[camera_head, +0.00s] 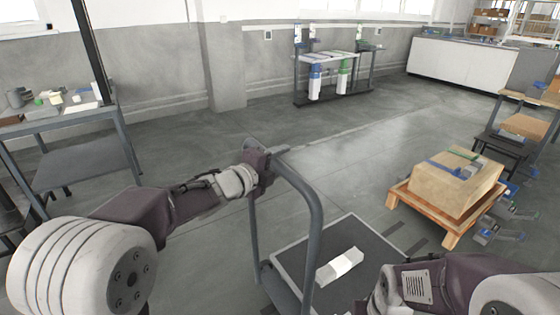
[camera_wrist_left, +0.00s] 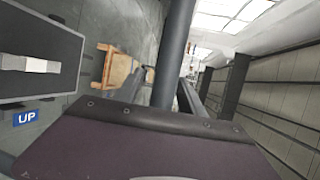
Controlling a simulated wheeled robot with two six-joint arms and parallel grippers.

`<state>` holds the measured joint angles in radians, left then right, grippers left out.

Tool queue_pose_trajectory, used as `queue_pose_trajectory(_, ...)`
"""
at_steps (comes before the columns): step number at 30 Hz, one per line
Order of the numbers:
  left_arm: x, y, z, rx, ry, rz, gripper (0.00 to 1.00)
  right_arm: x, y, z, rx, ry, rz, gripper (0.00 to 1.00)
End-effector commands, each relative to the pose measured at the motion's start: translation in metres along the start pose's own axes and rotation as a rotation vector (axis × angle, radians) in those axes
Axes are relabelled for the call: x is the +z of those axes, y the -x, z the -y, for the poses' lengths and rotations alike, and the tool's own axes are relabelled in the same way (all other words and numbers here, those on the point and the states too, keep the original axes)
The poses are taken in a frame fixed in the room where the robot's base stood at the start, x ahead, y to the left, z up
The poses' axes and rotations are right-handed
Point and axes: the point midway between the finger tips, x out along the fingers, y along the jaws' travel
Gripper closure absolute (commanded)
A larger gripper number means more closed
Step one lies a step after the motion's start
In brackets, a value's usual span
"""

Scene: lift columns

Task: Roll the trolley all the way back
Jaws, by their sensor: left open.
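The trolley has a dark flat deck with a pale rim (camera_head: 292,248) and a grey tubular push handle (camera_head: 313,205) at its left end. A white block (camera_head: 340,265) lies on the deck; it also shows in the left wrist view (camera_wrist_left: 28,64). My left gripper (camera_head: 276,154) is open at the far top corner of the handle. In the left wrist view the handle bar (camera_wrist_left: 174,50) rises just beyond the gripper body; I cannot tell whether the jaws touch it. My right arm enters at the bottom right, but its gripper is out of frame.
A wooden pallet stand (camera_head: 447,236) with a cardboard box (camera_head: 455,185) stands right of the trolley. A workbench (camera_head: 55,122) is at the left. A rack (camera_head: 335,75) stands by the back wall. The floor beyond the trolley is clear.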

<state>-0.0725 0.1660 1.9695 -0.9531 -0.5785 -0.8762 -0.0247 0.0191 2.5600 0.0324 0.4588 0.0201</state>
Motion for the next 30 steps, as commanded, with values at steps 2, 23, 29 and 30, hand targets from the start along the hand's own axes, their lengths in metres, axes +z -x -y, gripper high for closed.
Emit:
queue_pose_trajectory(2,0.001,0.012,0.003,-0.001,0.000,0.003,0.53,-0.001,0.004,0.000,0.000,0.000,0.000,1.00)
queue_pose_trajectory(23,0.000,0.089,-0.001,0.001,0.000,0.001,0.53,-0.002,0.022,0.000,0.000,0.000,0.000,1.00)
queue_pose_trajectory(29,0.003,0.094,0.031,0.001,0.000,0.001,0.53,-0.005,0.054,0.001,0.000,0.000,0.000,1.00)
queue_pose_trajectory(30,0.004,0.096,0.042,0.001,-0.001,0.001,0.53,-0.007,0.065,0.001,0.000,0.000,0.000,1.00)
